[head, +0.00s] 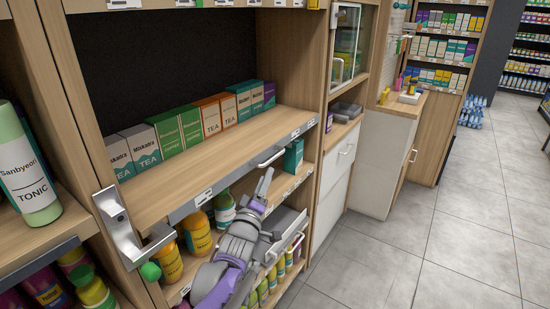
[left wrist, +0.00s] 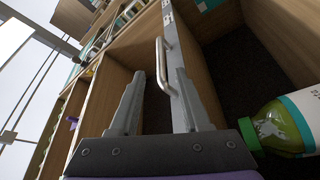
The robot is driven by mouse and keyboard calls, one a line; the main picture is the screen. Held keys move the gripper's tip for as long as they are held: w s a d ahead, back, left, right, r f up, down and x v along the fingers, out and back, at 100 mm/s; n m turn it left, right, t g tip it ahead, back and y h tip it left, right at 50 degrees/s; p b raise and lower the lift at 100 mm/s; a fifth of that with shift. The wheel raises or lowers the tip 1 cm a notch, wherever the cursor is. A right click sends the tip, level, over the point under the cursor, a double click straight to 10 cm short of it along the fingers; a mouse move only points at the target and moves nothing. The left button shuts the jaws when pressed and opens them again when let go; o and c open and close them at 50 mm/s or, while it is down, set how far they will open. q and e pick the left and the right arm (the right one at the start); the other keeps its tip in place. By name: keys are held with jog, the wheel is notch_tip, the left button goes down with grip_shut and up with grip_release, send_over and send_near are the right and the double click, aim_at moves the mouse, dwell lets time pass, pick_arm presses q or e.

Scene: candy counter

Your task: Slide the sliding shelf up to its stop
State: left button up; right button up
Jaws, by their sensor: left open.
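The sliding shelf (head: 215,160) is a wooden board with a grey front edge, carrying a row of tea boxes. A silver bar handle (head: 272,157) is fixed to its front edge toward the right. The handle also shows in the left wrist view (left wrist: 162,62). My left gripper (head: 264,184) is just below and in front of the handle. It is open and empty, its fingers pointing up at the handle. In the left wrist view the fingertips (left wrist: 159,76) lie on either side of the handle's lower part; I cannot tell how deep. My right gripper is not in view.
Bottles (head: 198,232) and a grey tray (head: 288,225) stand on the shelf below. A green bottle (left wrist: 285,128) is close to my left gripper's right side.

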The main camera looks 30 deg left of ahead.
aim_at(274, 156)
pick_arm(q)
jog(key=x, duration=0.9)
jog(key=shift+w, duration=0.2)
jog(key=shift+c, duration=0.2)
grip_shut()
dwell(0.9)
